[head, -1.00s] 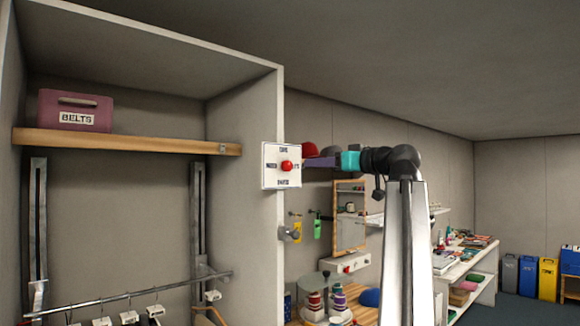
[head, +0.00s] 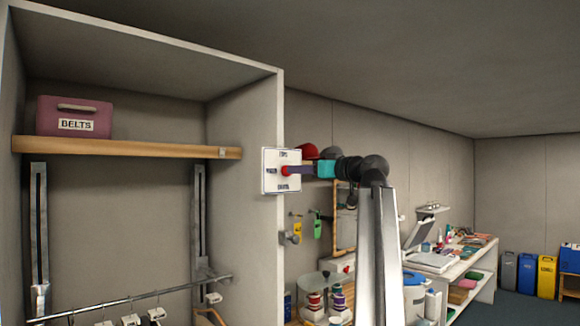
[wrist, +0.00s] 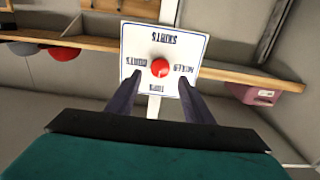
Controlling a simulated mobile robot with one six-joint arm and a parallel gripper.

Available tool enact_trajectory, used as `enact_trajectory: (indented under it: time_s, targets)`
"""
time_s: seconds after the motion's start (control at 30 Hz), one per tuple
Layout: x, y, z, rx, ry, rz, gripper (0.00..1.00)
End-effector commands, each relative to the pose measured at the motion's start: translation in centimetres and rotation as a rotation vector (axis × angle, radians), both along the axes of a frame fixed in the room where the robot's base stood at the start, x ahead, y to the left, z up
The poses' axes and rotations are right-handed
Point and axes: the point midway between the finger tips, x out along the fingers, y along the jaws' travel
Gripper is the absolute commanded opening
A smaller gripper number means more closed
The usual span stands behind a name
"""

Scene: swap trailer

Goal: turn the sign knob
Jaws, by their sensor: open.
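The sign is a white square plate (head: 270,182) with dark lettering on the front edge of the closet's side wall. Its red round knob (head: 285,171) sits at the plate's middle. In the wrist view the plate (wrist: 138,55) appears upside down, with the red knob (wrist: 160,68) just beyond and between my fingertips. My gripper (wrist: 158,82) is open, its two dark fingers pointing at the plate on either side of the knob's line. In the head view my gripper (head: 299,170) is at the knob from the right; whether it touches is unclear.
A pink BELTS box (head: 74,117) stands on the wooden shelf (head: 130,148) in the closet to the left. Caps (head: 308,152) are behind my gripper. A hanging rail (head: 130,296) is below, and a cluttered white bench (head: 470,250) stands at the right.

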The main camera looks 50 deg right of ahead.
Motion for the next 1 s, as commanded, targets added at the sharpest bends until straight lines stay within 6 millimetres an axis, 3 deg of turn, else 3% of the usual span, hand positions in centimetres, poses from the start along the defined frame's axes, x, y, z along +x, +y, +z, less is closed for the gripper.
enact_trajectory:
  time_s: [0.2,0.4,0.83,0.87,1.0]
  targets:
    - [3.2,-0.2,0.3,0.002,0.001,0.002,0.47]
    - [5.1,-0.4,0.2,0.001,0.001,0.000,0.47]
    - [5.7,-0.5,0.0,0.000,0.000,-0.002,0.47]
    - [5.7,-0.5,0.0,0.000,0.000,-0.002,0.45]
    - [5.7,-0.5,0.0,0.000,0.000,-0.002,0.22]
